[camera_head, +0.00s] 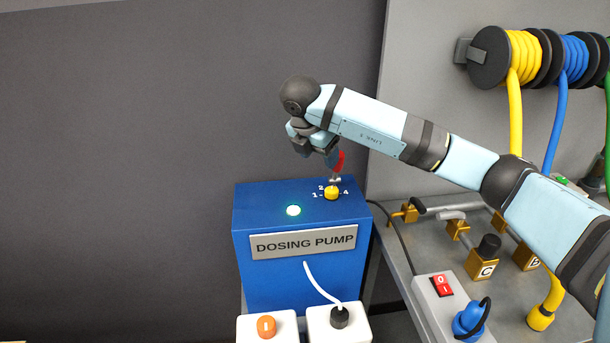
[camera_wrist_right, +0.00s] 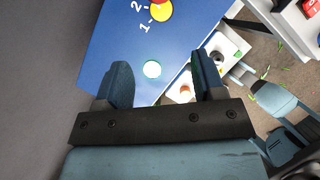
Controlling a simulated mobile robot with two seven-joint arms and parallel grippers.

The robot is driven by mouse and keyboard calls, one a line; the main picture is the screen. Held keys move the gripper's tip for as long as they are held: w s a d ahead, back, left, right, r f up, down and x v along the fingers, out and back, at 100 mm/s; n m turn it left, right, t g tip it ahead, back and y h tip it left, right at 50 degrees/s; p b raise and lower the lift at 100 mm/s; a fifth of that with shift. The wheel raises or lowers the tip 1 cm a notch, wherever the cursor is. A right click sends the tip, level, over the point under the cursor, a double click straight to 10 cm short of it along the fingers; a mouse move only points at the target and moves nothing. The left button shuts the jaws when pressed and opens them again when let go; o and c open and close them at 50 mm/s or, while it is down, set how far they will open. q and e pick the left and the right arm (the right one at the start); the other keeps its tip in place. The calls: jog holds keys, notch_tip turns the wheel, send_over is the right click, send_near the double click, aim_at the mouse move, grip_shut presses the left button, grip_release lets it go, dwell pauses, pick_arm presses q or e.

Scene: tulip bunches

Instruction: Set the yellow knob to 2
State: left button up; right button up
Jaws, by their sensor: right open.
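In the right wrist view the knob (camera_wrist_right: 161,10) is at the top edge, partly cut off, beside 1 and 2. My right gripper (camera_head: 316,145) is above the pump, higher than the knob and not touching it. In the right wrist view its fingers (camera_wrist_right: 164,80) are apart and empty. My left gripper is not in view.
A red part (camera_head: 336,161) stands just behind the knob, below my gripper. Two white containers (camera_head: 267,327) stand in front. At right are a power strip (camera_head: 425,300), brass valves (camera_head: 482,265) and hose reels (camera_head: 490,58).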

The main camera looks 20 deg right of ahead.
aim_at(331, 190)
jog(key=x, duration=1.3)
jog(key=shift+d+f+p, duration=0.25)
jog(key=shift+f+p, duration=0.05)
jog(key=shift+p, duration=0.05)
